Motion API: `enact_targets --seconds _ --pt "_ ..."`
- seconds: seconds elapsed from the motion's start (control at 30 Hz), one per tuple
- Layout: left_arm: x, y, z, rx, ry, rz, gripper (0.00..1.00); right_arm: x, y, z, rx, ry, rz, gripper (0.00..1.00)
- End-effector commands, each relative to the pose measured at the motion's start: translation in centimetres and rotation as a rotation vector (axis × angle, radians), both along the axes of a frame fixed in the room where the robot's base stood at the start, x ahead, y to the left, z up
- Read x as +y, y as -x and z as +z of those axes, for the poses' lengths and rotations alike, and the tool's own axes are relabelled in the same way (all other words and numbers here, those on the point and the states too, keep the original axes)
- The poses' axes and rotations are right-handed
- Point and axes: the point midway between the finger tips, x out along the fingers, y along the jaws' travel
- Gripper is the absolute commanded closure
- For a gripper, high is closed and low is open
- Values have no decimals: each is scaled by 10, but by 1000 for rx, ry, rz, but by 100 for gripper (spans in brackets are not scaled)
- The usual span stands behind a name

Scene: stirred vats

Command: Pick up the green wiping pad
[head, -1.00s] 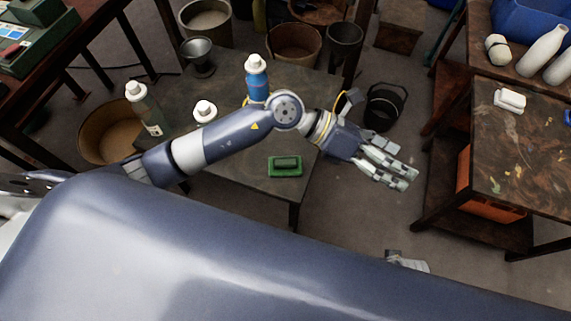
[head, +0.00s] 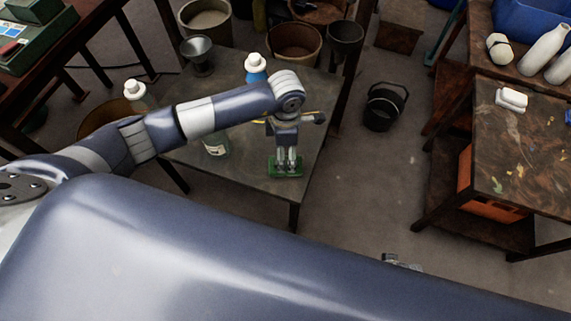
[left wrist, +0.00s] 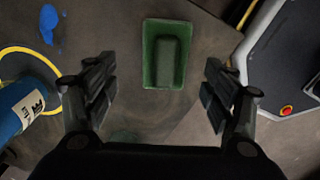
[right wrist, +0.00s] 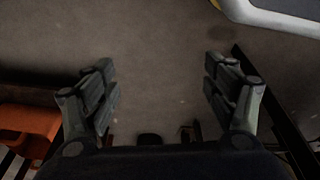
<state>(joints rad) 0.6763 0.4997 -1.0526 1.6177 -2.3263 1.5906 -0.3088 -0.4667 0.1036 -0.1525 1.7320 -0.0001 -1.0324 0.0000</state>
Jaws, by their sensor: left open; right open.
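The green wiping pad (head: 299,171) lies on the dark table, partly hidden behind my left gripper (head: 287,163) in the head view. The left wrist view shows the pad (left wrist: 181,56) as a green rectangle with a raised block on top, beyond and between the fingertips. My left gripper (left wrist: 158,84) is open, points down over the pad and holds nothing. My right gripper (right wrist: 161,84) is open and empty above bare floor. In the head view only a small part of the right gripper shows past my body.
A blue bottle with a white cap (head: 256,68) stands behind my left arm, and its blue body (left wrist: 20,110) is near the left finger. A metal funnel-like cup (head: 197,54) and buckets stand at the back. A black bucket (head: 383,106) is on the floor right of the table.

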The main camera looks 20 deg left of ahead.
Motion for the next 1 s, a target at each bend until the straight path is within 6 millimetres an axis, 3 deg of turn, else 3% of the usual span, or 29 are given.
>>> enact_targets --seconds 0.4,0.67,0.9,1.0 --pt "-2 7 -51 1 3 0 23 0 -7 25 -14 -1 -3 22" --pt "-2 7 -53 -1 3 -1 23 0 -8 28 -13 0 -3 22" --pt "-2 7 -53 0 2 -1 71 0 -7 27 -13 -1 -3 22" --pt "-2 7 -53 -1 3 0 75 1 -7 27 -13 -1 -3 22"
